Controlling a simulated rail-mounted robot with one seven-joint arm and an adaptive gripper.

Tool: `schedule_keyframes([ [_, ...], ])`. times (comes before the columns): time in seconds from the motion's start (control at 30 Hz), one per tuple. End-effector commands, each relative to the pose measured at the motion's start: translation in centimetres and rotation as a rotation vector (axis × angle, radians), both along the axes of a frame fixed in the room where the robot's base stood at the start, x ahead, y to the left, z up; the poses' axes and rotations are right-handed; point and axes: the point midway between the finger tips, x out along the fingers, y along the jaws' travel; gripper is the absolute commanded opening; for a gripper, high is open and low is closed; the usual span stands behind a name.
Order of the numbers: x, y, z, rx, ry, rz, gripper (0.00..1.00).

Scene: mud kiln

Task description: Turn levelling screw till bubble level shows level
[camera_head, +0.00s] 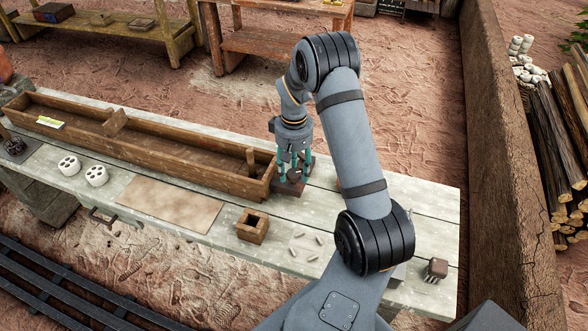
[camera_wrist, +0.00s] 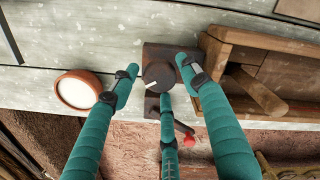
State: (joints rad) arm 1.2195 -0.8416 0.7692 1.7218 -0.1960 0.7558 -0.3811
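A dark round knob with a white pointer line, apparently the levelling screw (camera_wrist: 158,76), sits on a dark brown block (camera_wrist: 152,53) at the end of the long wooden trough (camera_head: 150,150). In the head view the block (camera_head: 288,188) is partly hidden under my gripper (camera_head: 293,170). In the wrist view the three teal fingers of my gripper (camera_wrist: 160,80) stand around the knob, with narrow gaps visible at the fingertips. A yellow-green bar, likely the bubble level (camera_head: 50,122), lies on the trough's far left part. Its bubble is too small to read.
A round white-faced dish with a reddish rim (camera_wrist: 78,90) is left of the knob in the wrist view. A small wooden box (camera_head: 252,226), a tan mat (camera_head: 170,203), two white holed pieces (camera_head: 96,176) and a dark cube (camera_head: 436,270) stand on the bench.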

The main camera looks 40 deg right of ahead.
Motion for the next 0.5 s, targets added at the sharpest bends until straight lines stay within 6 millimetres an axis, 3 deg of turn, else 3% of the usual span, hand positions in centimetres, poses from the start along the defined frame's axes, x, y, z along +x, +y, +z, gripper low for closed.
schedule_keyframes([
  [0.5,0.0,0.02,0.02,0.0,0.0,0.0,0.14],
])
